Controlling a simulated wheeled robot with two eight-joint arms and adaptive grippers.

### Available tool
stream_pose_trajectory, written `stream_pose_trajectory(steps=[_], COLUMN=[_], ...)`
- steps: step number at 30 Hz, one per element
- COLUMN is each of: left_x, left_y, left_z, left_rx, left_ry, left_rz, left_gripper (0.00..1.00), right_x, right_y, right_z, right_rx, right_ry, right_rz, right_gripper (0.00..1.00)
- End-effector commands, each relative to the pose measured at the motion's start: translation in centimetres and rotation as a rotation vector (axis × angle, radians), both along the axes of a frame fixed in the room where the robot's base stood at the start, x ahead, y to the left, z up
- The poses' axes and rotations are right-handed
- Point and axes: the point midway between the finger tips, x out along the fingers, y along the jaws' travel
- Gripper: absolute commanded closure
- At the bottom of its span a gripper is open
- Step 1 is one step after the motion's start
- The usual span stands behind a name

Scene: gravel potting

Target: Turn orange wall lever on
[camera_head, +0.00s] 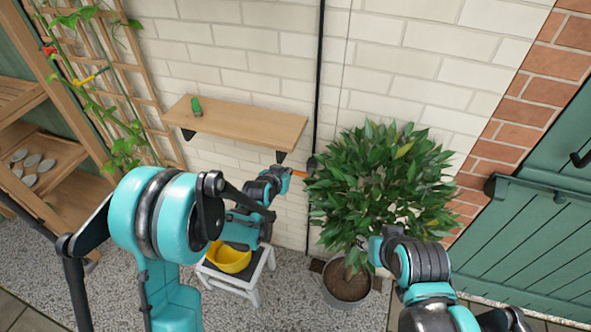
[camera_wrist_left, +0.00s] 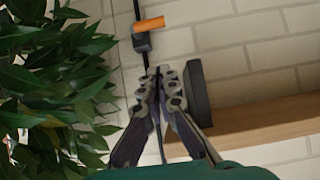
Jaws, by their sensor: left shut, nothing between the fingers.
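The orange lever (camera_head: 299,173) is on a dark valve box on the black wall pipe (camera_head: 320,80), between the shelf and the bush. In the left wrist view the lever (camera_wrist_left: 148,25) sticks out sideways at the dark box (camera_wrist_left: 141,43). My left gripper (camera_head: 284,174) is close to the lever in the head view. In the left wrist view its fingertips (camera_wrist_left: 160,72) are together and empty, with a gap in the picture between them and the lever. I cannot tell whether they touch it. My right arm reaches toward the bush; its fingers do not show clearly.
A wooden shelf (camera_head: 245,125) with a small green object (camera_head: 196,107) is left of the pipe. A leafy potted bush (camera_head: 385,180) stands close on the right. A green door (camera_head: 540,220) is at far right.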

Motion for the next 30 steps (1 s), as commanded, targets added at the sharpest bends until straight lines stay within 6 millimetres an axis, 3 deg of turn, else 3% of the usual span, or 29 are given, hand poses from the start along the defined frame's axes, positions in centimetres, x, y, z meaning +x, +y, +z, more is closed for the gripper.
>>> stream_pose_trajectory(steps=[11, 24, 30], left_x=[1.2, 8.2, 8.5], left_y=[-0.4, -2.7, -2.7], left_z=[-0.9, -5.9, -8.7], left_rx=[0.0, 0.0, 0.0], left_ry=[0.001, 0.001, 0.001], left_rz=[0.0, 0.0, 0.0], left_gripper=[1.0, 1.0, 1.0], right_x=[0.0, 0.0, 0.0], right_y=[0.0, 0.0, 0.0], right_z=[-0.4, -2.4, -3.3], right_rx=[0.0, 0.0, 0.0], right_ry=[0.0, 0.0, 0.0], right_rz=[0.0, 0.0, 0.0], right_gripper=[0.6, 0.6, 0.6])
